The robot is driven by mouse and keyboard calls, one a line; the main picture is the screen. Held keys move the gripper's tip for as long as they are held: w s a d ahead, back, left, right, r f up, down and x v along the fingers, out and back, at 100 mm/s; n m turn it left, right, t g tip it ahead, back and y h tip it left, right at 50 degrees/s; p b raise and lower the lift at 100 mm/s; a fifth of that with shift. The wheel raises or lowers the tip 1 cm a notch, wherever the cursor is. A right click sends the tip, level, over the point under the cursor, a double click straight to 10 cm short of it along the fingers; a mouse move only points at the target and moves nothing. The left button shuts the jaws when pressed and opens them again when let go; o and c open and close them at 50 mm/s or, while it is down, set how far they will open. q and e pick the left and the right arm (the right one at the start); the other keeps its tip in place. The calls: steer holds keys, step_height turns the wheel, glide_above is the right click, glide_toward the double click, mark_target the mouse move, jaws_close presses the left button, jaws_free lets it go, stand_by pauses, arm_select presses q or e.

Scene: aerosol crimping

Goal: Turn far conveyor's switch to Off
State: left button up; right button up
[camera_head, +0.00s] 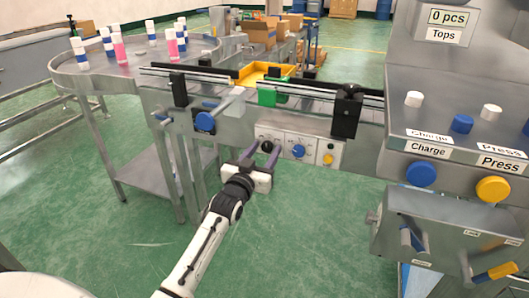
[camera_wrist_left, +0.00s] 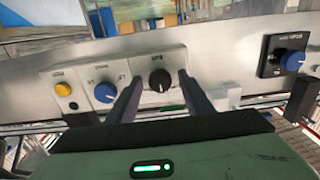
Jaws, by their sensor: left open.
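A control panel (camera_head: 313,147) on the conveyor's side carries a black knob (camera_head: 267,147), a blue knob (camera_head: 298,151) and a yellow button (camera_head: 328,159). My left gripper (camera_head: 263,155) is open at the black knob. In the left wrist view, the black knob (camera_wrist_left: 159,80) shows between the two fingers of my left gripper (camera_wrist_left: 158,92), with gaps on both sides; contact cannot be made out. The blue knob (camera_wrist_left: 104,92) is beside one finger. The panel's labels are too small to read surely. My right gripper is not in view.
Another blue knob (camera_head: 204,122) sits on a plate left of the panel. A round table (camera_head: 105,77) with several bottles stands at the back left. A grey machine (camera_head: 448,160) with buttons and levers fills the right side. Green floor (camera_head: 300,240) is open below.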

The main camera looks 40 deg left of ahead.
arm_select(q)
steer(key=c, duration=1.1)
steer(key=shift+o, duration=0.2)
